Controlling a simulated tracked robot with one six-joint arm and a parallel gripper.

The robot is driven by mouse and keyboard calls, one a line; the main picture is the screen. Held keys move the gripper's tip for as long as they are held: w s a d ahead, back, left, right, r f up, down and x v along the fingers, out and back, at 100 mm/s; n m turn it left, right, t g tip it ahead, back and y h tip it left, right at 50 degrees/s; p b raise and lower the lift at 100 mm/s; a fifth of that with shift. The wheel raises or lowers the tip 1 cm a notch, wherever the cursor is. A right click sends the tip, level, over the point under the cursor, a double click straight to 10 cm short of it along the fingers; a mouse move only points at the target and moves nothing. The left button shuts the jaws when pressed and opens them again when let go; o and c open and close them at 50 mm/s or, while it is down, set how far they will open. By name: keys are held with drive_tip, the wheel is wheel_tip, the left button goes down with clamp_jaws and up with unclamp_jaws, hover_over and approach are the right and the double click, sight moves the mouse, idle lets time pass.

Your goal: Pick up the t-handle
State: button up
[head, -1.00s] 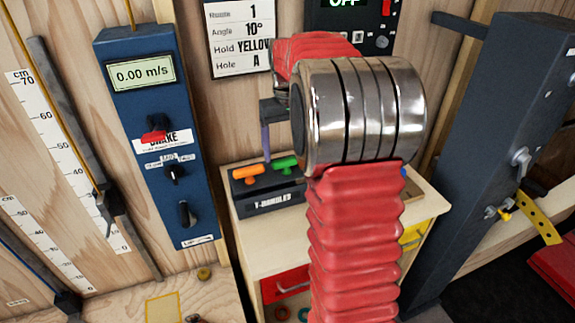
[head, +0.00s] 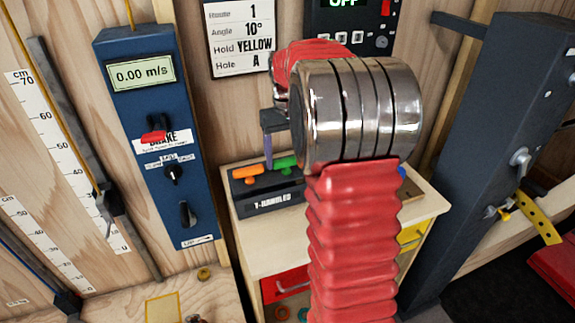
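An orange T-handle (head: 247,175) and a green T-handle (head: 285,162) stand in a dark rack (head: 268,202) labelled T-HANDLES, on top of a wooden cabinet. My gripper (head: 268,152) points down at the rack from above. Its visible purplish finger ends between the orange and green handles in the picture, closer to the green one. I cannot tell whether it touches either. My red-sleeved arm hides the right part of the rack and most of the gripper, so its opening does not show. A small blue bit (head: 402,171) shows right of my arm; what it belongs to is unclear.
The wooden cabinet (head: 250,245) has a red drawer (head: 285,285) and a yellow one. A blue control panel (head: 160,130) with a 0.00 m/s display stands left. A dark post (head: 480,150) stands right. A card on the back wall reads YELLOW.

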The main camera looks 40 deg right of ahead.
drive_tip(key=c, duration=0.6)
drive_tip(key=shift+r, duration=0.2)
wheel_tip(320, 180, up, 18)
drive_tip(key=shift+f, duration=0.15)
idle(0.6)
drive_tip(key=o, duration=0.6)
drive_tip(key=c, duration=0.6)
drive_tip(key=shift+s, duration=0.1)
